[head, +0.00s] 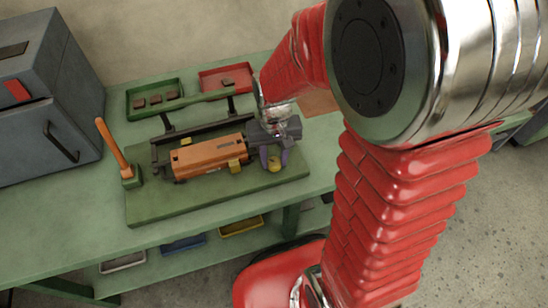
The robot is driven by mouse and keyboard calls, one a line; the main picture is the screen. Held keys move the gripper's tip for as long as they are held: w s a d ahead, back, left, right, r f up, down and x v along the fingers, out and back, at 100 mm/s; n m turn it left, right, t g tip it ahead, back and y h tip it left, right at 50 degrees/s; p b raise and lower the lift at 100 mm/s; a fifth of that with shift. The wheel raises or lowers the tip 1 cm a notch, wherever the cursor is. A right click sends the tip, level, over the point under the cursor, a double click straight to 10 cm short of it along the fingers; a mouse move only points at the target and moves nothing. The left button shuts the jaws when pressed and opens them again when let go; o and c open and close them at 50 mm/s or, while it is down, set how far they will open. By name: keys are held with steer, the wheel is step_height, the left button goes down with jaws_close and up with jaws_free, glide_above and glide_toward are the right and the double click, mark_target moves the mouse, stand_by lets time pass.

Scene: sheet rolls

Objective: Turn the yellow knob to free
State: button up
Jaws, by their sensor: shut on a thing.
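The machine (208,157) has an orange body with dark ends and sits on a green base board (160,208) on the bench. The yellow knob (274,166) is at its front right end. My gripper (274,159) reaches down from above, its purple fingers on either side of the knob, shut on it. Part of the knob is hidden by the fingers, and its pointer or marks are too small to read.
An orange-handled lever (113,147) stands at the board's left end. Behind the machine are a green tray (155,97) with several dark pieces and a red tray (226,80). A grey cabinet (45,100) stands at left. Coloured bins, including a blue one (183,243), sit below the bench.

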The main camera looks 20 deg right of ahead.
mark_target(274, 162)
steer(key=shift+w+n, duration=0.1)
steer(key=shift+n, duration=0.8)
steer(key=o, duration=1)
steer(key=shift+o, duration=0.2)
steer(key=shift+r, duration=0.15)
step_height(274, 162, up, 14)
steer(key=shift+f, duration=0.25)
steer(key=s+r+t, duration=0.5)
steer(key=s+r, duration=0.1)
steer(key=s, duration=0.4)
steer(key=shift+s+a+r+t, duration=0.15)
steer(key=shift+s+r+t, duration=0.05)
steer(key=shift+r+t, duration=0.1)
